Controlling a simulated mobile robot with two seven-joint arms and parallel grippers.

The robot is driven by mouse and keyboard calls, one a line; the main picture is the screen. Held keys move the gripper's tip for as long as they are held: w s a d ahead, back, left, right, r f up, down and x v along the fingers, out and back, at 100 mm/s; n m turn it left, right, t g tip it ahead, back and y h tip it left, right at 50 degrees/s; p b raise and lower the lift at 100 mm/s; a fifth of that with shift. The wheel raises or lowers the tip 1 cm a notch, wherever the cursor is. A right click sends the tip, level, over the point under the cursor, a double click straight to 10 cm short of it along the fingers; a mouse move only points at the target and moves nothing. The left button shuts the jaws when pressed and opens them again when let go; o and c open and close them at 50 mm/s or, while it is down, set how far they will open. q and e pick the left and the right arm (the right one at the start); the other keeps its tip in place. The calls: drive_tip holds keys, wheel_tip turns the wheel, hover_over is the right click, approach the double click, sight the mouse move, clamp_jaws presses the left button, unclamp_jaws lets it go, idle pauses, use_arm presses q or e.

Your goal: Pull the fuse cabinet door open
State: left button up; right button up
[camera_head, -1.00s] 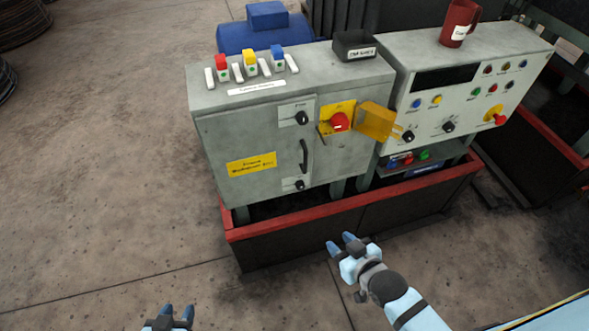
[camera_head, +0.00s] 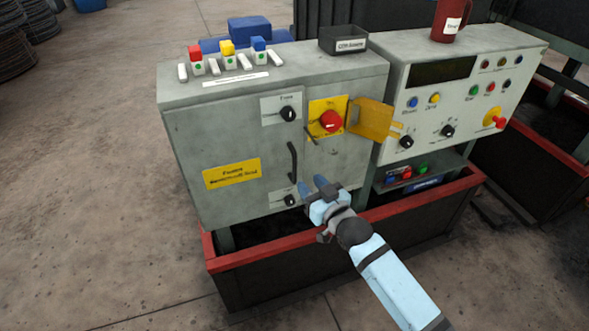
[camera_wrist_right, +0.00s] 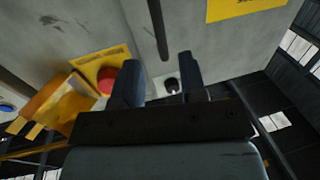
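The grey fuse cabinet (camera_head: 228,141) stands in the middle of the head view, its door closed. Its dark vertical handle (camera_head: 292,162) is on the door's right part, between an upper knob (camera_head: 288,114) and a lower knob (camera_head: 290,200). In the right wrist view the handle (camera_wrist_right: 158,28) runs down from the top edge. My right gripper (camera_head: 312,185) is open and empty, just below and right of the handle, apart from it. Its two fingers also show in the right wrist view (camera_wrist_right: 158,82), with the lower knob (camera_wrist_right: 172,86) seen between them. My left gripper is out of view.
A red rotary switch (camera_head: 331,121) on a yellow plate, with an open yellow flap (camera_head: 370,120), sits right of the handle. A grey control console (camera_head: 470,100) stands further right. A red-rimmed base (camera_head: 262,253) runs below the cabinet.

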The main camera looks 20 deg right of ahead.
sight(296, 169)
drive_tip(key=x, duration=0.8)
drive_tip(key=shift+b, duration=0.35)
drive_tip(key=shift+c, duration=0.3)
clamp_jaws()
